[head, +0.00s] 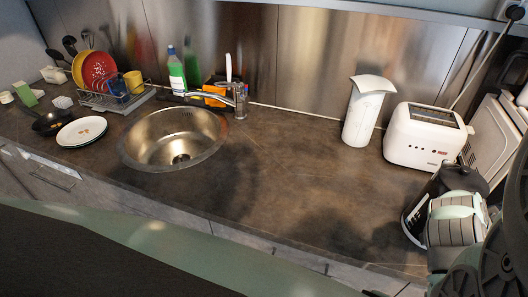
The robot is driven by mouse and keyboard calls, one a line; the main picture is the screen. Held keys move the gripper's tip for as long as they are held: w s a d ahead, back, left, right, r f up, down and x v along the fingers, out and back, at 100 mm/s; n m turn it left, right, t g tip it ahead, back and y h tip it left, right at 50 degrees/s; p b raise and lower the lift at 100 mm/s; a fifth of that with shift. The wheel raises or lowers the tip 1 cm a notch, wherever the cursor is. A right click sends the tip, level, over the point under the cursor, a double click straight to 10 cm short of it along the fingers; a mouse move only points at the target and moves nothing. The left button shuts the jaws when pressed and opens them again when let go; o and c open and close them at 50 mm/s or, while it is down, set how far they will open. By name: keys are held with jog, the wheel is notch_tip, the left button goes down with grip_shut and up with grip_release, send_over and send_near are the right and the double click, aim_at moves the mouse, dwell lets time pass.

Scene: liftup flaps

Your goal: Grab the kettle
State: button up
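A tall white vessel with a wide slanted top (366,112), which looks like the kettle, stands upright on the dark counter against the back wall, just left of the toaster. Its handle is not clearly visible. My arm comes in at the lower right, and the black part at its end (433,193), which appears to be my gripper, is over the right side of the counter. It is well in front of the white vessel and apart from it. Its fingers cannot be made out clearly, so its opening does not show.
A white toaster (426,137) stands right of the vessel, with a white appliance (491,138) beyond it. A round sink (173,138) with a tap (239,99) is left. A dish rack (117,101), pan (50,122) and plate (81,131) are far left. The middle counter is clear.

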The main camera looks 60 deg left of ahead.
jog(key=shift+f, duration=0.1)
grip_shut()
dwell(0.6)
